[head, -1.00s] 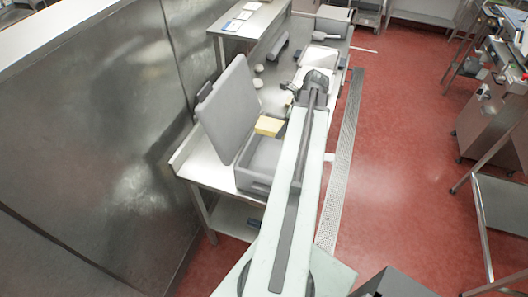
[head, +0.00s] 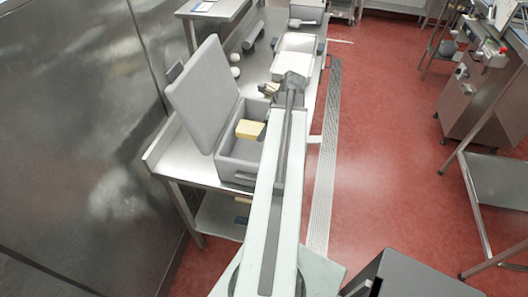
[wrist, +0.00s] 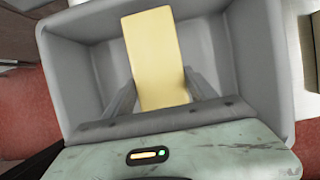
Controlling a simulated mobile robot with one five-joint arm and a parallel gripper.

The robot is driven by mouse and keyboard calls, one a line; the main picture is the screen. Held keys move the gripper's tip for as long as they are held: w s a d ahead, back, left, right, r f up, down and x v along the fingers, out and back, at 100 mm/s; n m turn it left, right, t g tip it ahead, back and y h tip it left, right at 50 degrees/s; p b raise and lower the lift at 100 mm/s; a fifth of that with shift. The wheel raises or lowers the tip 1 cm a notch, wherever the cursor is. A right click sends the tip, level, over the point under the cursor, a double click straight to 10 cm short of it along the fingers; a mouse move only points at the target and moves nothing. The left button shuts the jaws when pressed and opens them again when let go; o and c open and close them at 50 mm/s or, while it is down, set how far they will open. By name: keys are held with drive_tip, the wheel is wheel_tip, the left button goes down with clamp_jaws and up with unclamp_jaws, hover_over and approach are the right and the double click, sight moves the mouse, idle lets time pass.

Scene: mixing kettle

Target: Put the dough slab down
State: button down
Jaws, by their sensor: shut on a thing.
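The pale yellow dough slab (head: 250,129) shows in the head view to the left of my arm, over the opening of a grey lidded bin (head: 225,169). In the wrist view the slab (wrist: 154,55) points away from me between the two grey fingers of my gripper (wrist: 163,88), which is shut on it. The bin's walls (wrist: 65,70) surround the slab in that view. I cannot tell whether the slab touches the bin floor. In the head view my arm hides the fingers and the right part of the bin.
The bin's grey lid (head: 203,92) stands open on the left. The bin is on a steel table (head: 165,155) against a metal wall. A white tray (head: 293,57) lies further back. A floor drain grating (head: 326,150) and open red floor are to the right.

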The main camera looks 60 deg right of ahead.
sight(261, 147)
wheel_tip(261, 147, down, 8)
drive_tip(key=b, duration=0.5)
drive_tip(key=shift+r+b, duration=0.25)
drive_tip(key=shift+b, duration=0.1)
drive_tip(key=shift+r, duration=0.2)
drive_tip(key=shift+f, duration=0.1)
drive_tip(key=shift+c, duration=1.4)
unclamp_jaws()
